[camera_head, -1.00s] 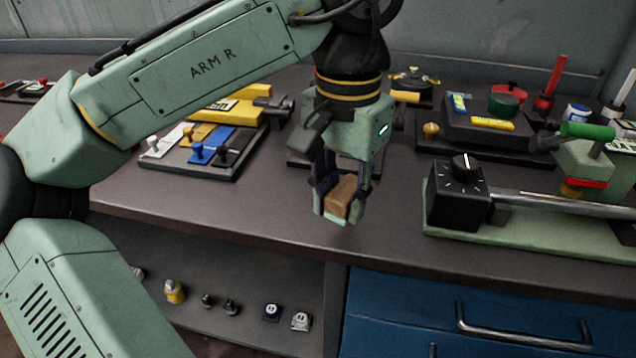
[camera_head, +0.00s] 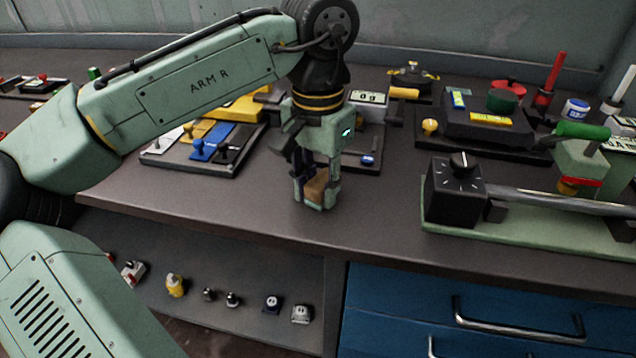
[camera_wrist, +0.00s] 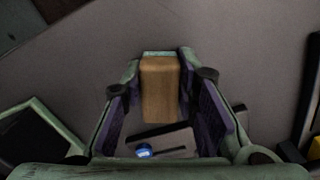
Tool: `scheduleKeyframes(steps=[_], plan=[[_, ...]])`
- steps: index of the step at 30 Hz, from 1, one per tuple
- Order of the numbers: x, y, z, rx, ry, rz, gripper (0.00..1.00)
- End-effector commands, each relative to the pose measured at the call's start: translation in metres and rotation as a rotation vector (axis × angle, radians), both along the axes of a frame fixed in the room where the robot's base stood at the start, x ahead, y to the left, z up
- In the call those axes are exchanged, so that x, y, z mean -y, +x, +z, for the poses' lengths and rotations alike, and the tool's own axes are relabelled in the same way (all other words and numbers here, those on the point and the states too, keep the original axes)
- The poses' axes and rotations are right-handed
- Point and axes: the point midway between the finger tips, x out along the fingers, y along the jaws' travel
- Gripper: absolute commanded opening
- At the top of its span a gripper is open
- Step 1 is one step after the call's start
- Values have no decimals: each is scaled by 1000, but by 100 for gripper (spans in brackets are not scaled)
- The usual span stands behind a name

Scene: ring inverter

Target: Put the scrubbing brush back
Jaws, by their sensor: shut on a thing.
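The scrubbing brush (camera_head: 317,188) shows as a brown wooden block between the fingers of my gripper (camera_head: 314,197). In the wrist view the brown block (camera_wrist: 160,88) lies between the two purple-lined fingers of my gripper (camera_wrist: 160,75), and my gripper is shut on it. A pale strip shows at its far end. Any bristles are hidden from me. My gripper points down over the front part of the worktop (camera_head: 250,207); I cannot tell whether the brush touches the surface.
A tray with coloured levers (camera_head: 205,150) stands behind to the left. A dark plate with a blue knob (camera_head: 367,160) is just behind my gripper. A black dial box (camera_head: 455,192) with a metal bar stands right. Small fittings lie on the lower shelf (camera_head: 250,316). The worktop front is clear.

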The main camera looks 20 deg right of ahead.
Motion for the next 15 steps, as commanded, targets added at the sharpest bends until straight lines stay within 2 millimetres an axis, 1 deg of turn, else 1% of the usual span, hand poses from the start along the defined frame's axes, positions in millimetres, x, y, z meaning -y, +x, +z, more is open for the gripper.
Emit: scheduleKeyframes(steps=[2, 3, 11, 12, 15], plan=[[0, 0, -3, -1, -1, -1, 1], [0, 0, -3, 0, 0, -1, 29], [0, 0, -2, 0, 0, 0, 46], [0, 0, -2, 0, 0, 0, 47], [0, 0, -2, 0, 0, 0, 47]])
